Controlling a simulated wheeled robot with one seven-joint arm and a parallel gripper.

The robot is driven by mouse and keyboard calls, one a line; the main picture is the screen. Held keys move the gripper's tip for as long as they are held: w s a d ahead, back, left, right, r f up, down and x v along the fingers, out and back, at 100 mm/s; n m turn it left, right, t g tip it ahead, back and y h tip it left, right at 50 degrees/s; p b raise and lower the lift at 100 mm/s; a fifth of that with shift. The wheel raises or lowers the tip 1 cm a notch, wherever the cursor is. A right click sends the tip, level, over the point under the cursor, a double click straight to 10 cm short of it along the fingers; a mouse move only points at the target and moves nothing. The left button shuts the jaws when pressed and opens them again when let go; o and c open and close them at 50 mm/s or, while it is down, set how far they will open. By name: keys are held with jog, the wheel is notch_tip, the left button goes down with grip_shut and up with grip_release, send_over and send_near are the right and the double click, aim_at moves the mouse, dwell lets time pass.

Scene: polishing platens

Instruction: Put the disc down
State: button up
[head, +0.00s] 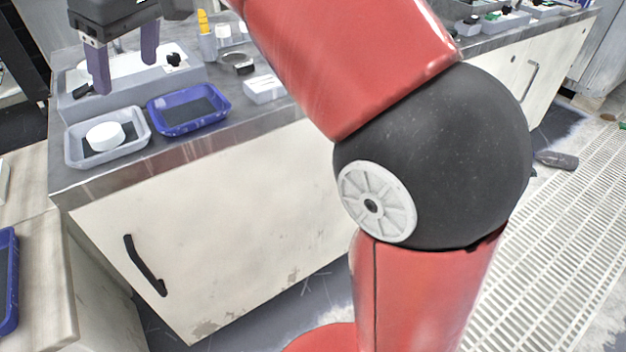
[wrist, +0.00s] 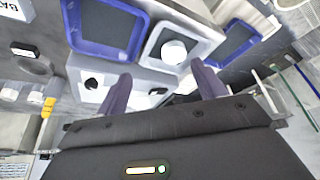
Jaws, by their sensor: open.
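The white disc (head: 105,135) lies on the dark pad of a pale grey tray (head: 73,150) on the bench's front left corner. The wrist view also shows the disc (wrist: 173,52) in the tray (wrist: 212,33), beyond my fingers. My gripper (head: 126,78) is open, with two purple fingers apart and nothing between them. It is above and behind the tray, over the grey machine, clear of the disc. Both fingers show in the wrist view (wrist: 160,70).
A blue tray (head: 152,127) with a bare dark pad sits right of the pale tray. A grey machine (head: 75,107) with black knobs stands behind them. A white box (head: 264,97) and yellow-topped bottle (head: 207,45) stand farther right. Another blue tray (head: 12,244) is at the left edge.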

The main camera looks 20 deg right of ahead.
jog(key=s+d+f+m+t+h, duration=0.1)
jog(key=s+d+f+m, duration=0.4)
jog(key=s+d+f, duration=0.3)
jog(key=s+d+f+m+t+h, duration=0.1)
jog(key=s+d+f+m+h, duration=0.1)
jog(key=s+d+f+m, duration=0.3)
jog(key=s+d+f, duration=0.4)
jog(key=d+f, duration=0.4)
jog(key=f, duration=0.2)
jog(key=shift+s+d+f+t+h, duration=0.2)
jog(key=shift+d+t+h, duration=0.1)
jog(key=shift+d+t, duration=0.1)
jog(key=shift+r, duration=0.2)
